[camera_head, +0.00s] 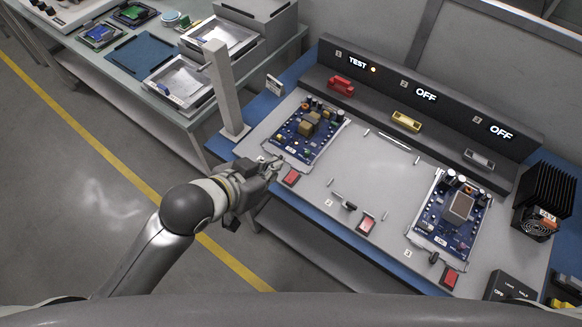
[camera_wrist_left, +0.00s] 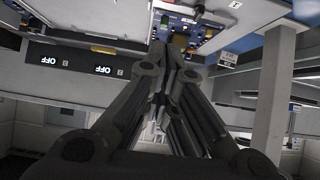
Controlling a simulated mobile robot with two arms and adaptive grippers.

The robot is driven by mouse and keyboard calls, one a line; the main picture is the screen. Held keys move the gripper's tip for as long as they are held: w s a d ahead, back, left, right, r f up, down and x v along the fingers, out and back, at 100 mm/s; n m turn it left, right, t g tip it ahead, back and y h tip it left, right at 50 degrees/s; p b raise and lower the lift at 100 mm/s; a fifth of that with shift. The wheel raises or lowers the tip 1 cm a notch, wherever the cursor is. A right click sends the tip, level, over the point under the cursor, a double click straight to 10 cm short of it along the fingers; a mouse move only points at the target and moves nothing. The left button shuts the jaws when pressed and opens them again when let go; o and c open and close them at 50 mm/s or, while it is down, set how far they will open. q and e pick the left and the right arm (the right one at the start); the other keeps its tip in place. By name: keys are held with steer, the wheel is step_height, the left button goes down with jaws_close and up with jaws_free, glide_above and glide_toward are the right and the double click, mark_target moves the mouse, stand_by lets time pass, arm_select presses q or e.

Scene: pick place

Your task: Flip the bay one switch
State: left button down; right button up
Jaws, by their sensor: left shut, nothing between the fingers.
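The bay one switch (camera_head: 291,177) is a red rocker on the grey bench panel, at the front right of the bay one circuit board (camera_head: 306,131). The bay one display (camera_head: 357,62) reads TEST with a small orange light beside it. My left gripper (camera_head: 276,166) is shut and empty, just left of the switch; I cannot tell whether it touches anything. In the left wrist view the shut fingers (camera_wrist_left: 168,52) point toward the board (camera_wrist_left: 190,27), and I cannot make out the switch. My right gripper is out of view.
Red switches for bay two (camera_head: 366,226) and bay three (camera_head: 449,279) sit along the front edge. Both other displays read OFF. Bay two is without a board; bay three holds a board (camera_head: 437,230). A grey post (camera_head: 225,88) stands left of bay one.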

arm_select(q)
glide_above(292, 178)
steer(key=f, duration=0.5)
steer(key=shift+s+a+f, duration=0.2)
steer(key=shift+a, duration=0.05)
steer(key=f, duration=0.3)
steer(key=shift+w+d+f, duration=0.15)
steer(key=shift+w+d, duration=0.05)
steer(key=shift+w, duration=0.05)
steer(key=shift+f, duration=0.45)
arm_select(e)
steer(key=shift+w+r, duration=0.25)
arm_select(q)
steer(key=shift+p, duration=0.4)
steer(key=shift+w+f, duration=0.1)
steer(key=shift+f, duration=0.1)
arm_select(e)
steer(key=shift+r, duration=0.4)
